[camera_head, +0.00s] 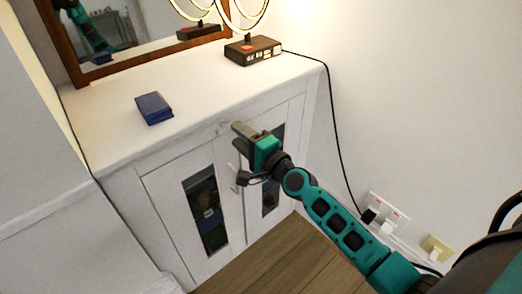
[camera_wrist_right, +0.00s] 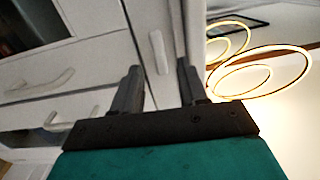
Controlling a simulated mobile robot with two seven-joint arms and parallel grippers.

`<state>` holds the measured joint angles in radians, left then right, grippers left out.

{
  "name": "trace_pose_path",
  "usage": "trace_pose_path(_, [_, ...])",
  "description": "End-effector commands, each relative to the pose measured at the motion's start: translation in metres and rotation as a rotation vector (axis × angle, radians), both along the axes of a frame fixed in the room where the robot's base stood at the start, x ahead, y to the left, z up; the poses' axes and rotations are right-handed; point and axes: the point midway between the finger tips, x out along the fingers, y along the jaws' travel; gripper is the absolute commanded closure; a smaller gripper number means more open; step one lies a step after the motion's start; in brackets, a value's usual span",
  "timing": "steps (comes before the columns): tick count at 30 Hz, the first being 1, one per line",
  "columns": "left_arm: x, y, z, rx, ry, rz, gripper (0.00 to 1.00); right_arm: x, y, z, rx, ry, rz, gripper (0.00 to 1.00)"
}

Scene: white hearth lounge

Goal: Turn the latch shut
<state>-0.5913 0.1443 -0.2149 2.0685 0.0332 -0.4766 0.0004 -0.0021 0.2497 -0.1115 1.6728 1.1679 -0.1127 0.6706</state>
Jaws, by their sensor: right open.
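The latch is a small white bar (camera_wrist_right: 160,52) on the frame above the cabinet doors. In the right wrist view it lies lengthwise along the frame, parallel to the door's top edge. In the head view its end (camera_head: 225,127) shows just left of my gripper, the rest hidden. My right gripper (camera_head: 237,138) is open in front of the white cabinet (camera_head: 165,232). In the wrist view the latch appears in the gap between the fingertips (camera_wrist_right: 158,67); contact cannot be told. My left gripper is not in view.
Two door handles (camera_wrist_right: 48,84) sit below the latch. A blue box (camera_head: 154,108) and a lamp with glowing rings on a dark base (camera_head: 252,50) stand on the cabinet top. A framed mirror (camera_head: 130,40) is behind. A cable runs to wall sockets (camera_head: 385,212) at right.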

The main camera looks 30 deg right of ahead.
Motion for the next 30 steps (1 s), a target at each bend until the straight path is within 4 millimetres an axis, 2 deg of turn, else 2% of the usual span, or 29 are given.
trace_pose_path(1, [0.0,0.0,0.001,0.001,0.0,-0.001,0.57,-0.013,-0.003,-0.001,-0.003,0.003,0.001,0.57])
trace_pose_path(6, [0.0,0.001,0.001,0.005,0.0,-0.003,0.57,-0.047,-0.011,-0.001,-0.003,0.003,0.001,0.57])
trace_pose_path(13, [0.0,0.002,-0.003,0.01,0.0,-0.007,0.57,-0.08,-0.018,-0.001,-0.002,0.001,0.001,0.57])
trace_pose_path(18, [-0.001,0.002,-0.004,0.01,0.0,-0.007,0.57,-0.089,-0.02,0.0,0.001,0.0,0.001,0.57])
trace_pose_path(30, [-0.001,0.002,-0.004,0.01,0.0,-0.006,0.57,-0.09,-0.021,0.0,0.0,0.0,0.0,0.57])
